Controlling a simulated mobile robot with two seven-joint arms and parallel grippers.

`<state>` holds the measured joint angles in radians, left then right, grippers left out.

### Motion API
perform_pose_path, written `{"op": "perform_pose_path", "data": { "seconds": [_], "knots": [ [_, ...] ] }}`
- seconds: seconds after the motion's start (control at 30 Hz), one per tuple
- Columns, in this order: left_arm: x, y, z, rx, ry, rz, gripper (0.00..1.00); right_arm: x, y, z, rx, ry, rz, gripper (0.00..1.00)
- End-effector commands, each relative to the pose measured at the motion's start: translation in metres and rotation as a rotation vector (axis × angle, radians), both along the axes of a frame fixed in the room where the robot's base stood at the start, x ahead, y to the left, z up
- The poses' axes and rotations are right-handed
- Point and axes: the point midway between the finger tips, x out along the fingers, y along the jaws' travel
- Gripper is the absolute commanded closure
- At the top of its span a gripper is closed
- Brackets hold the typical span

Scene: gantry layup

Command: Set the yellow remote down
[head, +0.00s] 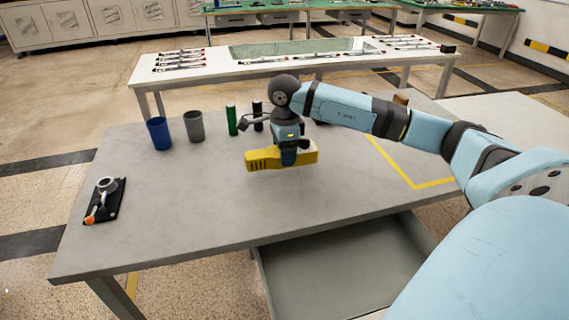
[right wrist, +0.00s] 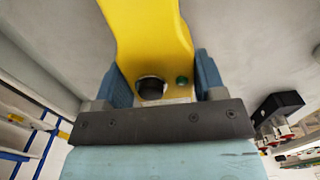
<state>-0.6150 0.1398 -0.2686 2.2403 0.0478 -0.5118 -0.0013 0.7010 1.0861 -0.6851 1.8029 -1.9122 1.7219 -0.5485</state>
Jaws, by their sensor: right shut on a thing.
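The yellow remote (head: 264,158) is a chunky yellow block with dark slots at its left end. My right gripper (head: 288,157) is shut on it, pointing down, near the middle of the grey table (head: 180,220). In the right wrist view the yellow remote (right wrist: 152,35) sits between the two blue fingers of my right gripper (right wrist: 162,85), with a black round part and a green button showing. I cannot tell for sure whether its underside touches the table. My left gripper is in neither view.
A blue cup (head: 159,134), a grey cup (head: 194,126) and a green cylinder (head: 231,120) stand left of the gripper. A black plate with a clamp-like tool (head: 105,199) lies at the left. Yellow tape (head: 412,185) marks the right side. The front middle is clear.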

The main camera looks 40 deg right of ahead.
Motion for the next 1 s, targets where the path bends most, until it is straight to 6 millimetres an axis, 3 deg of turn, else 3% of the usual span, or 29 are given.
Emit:
{"op": "perform_pose_path", "data": {
  "seconds": [0.3,0.7,0.73,0.8,1.0],
  "knots": [
    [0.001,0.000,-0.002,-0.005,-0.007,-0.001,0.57,-0.001,0.000,-0.041,0.000,0.001,-0.001,0.69],
    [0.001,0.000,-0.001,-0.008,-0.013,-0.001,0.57,0.000,0.000,-0.046,0.000,0.000,0.000,0.69],
    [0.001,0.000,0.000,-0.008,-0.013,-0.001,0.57,0.000,0.000,-0.045,0.000,0.000,0.000,0.30],
    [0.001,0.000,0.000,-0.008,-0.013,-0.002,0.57,0.000,0.000,-0.045,-0.001,0.000,0.000,0.13],
    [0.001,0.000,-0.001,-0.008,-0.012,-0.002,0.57,0.000,0.000,-0.045,0.000,0.001,0.000,0.11]
  ]
}}
